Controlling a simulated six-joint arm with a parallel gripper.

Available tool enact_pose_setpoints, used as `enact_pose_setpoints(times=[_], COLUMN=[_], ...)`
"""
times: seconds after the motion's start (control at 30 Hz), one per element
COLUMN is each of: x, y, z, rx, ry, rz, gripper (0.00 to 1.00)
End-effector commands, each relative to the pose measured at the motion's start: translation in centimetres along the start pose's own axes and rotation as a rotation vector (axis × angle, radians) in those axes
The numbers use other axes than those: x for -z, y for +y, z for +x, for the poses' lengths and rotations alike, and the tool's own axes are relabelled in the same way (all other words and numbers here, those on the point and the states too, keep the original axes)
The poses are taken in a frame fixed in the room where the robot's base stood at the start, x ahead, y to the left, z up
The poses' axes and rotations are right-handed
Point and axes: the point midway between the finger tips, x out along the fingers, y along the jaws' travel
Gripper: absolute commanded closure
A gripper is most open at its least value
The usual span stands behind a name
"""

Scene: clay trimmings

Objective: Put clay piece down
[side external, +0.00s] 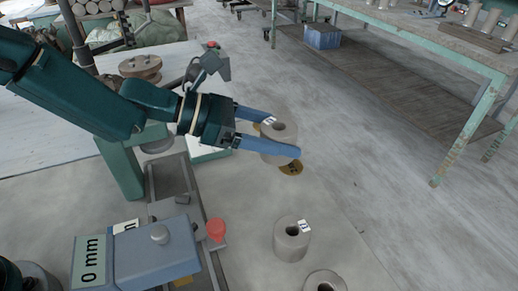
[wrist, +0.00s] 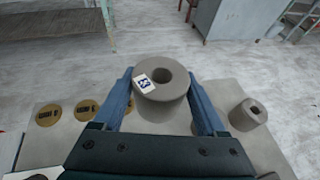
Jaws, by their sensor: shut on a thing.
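My gripper (side external: 284,133) has its two blue fingers shut on a grey clay piece (side external: 277,147), a short hollow cylinder with a white label on its top rim. The piece is upright. In the wrist view the held piece (wrist: 172,96) sits between the fingers, label on its left side. A round brown-gold marker (side external: 291,168) shows just below and beside the piece in the side view; part of it is hidden. I cannot tell how far the piece is above the table.
A labelled clay cylinder (side external: 292,239) stands on the grey table, with another (side external: 324,282) at the bottom edge. Gold discs (wrist: 48,115) lie left in the wrist view. A grey-blue box (side external: 155,250) and red knob (side external: 216,229) stand at front left.

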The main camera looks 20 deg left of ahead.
Motion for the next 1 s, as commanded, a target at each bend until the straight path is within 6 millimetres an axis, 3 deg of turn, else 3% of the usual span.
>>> enact_pose_setpoints(times=[0.4, 0.83, 1.0], x=[5.8, 9.8, 10.4], y=[-0.4, -0.4, -0.4], z=[2.4, 4.2, 4.4], rx=[0.008, 0.007, 0.006], ry=[-0.003, -0.004, -0.007], rz=[0.002, 0.004, 0.006], gripper=[0.99, 0.99, 0.99])
